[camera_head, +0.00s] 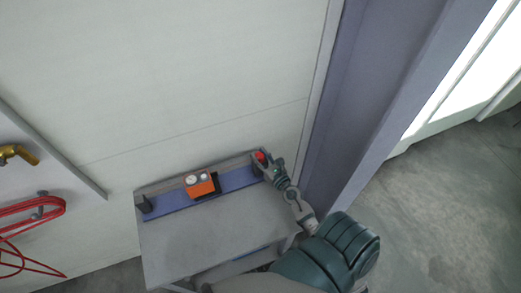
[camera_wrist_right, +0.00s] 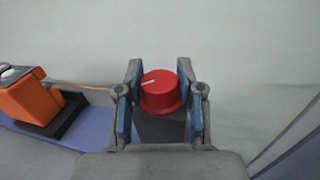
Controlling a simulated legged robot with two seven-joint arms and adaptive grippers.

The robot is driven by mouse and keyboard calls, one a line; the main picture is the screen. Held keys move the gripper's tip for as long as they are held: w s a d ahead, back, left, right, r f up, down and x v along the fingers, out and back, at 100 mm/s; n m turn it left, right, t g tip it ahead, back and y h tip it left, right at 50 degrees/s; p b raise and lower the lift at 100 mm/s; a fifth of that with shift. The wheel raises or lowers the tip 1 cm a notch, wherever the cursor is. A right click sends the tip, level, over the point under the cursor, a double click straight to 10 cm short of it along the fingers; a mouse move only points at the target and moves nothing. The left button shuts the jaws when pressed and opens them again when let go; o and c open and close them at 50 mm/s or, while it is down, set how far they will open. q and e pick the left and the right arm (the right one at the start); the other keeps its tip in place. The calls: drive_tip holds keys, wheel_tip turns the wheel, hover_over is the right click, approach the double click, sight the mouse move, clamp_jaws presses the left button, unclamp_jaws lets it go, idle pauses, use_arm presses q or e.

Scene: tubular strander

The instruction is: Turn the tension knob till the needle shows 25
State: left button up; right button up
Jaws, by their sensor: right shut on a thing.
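The red tension knob (camera_wrist_right: 160,92) sits on a dark block at the right end of the blue rail, with a pale pointer line on its top facing left. In the head view the knob (camera_head: 260,156) is small and partly covered by my right gripper (camera_head: 267,163). In the wrist view my right gripper (camera_wrist_right: 161,100) has one finger on each side of the knob and is shut on it. The orange gauge box (camera_head: 200,184) stands on the rail left of the knob, with two round dials on top. The needle is too small to read. My left gripper is not in view.
The blue rail (camera_head: 172,206) runs along the back of a grey table (camera_head: 205,243) against a pale wall. A dark post (camera_head: 144,204) stands at the rail's left end. A purple-grey column (camera_head: 375,90) rises close on the right. Red cable (camera_head: 30,208) hangs at far left.

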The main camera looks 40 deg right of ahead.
drive_tip(key=m+h+p, duration=0.2)
drive_tip(key=h, duration=0.1)
drive_tip(key=shift+r+g, duration=0.2)
drive_tip(key=shift+g, duration=0.1)
drive_tip(key=m+h+p, duration=0.1)
drive_tip(key=h, duration=0.1)
drive_tip(key=shift+a+f+m+g+h, duration=0.1)
drive_tip(key=shift+a+m+g+h, duration=0.05)
drive_tip(key=shift+m+g+h, duration=0.25)
drive_tip(key=m+g+h, duration=0.2)
drive_tip(key=h, duration=0.1)
drive_tip(key=shift+f+h, duration=0.15)
drive_tip(key=shift+h, duration=0.15)
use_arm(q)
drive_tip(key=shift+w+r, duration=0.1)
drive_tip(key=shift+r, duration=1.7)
use_arm(e)
drive_tip(key=shift+m+g+h, duration=1.5)
drive_tip(key=shift+m+h, duration=0.1)
use_arm(q)
drive_tip(key=shift+b, duration=0.3)
use_arm(e)
drive_tip(key=o, duration=1.2)
drive_tip(key=shift+c, duration=0.2)
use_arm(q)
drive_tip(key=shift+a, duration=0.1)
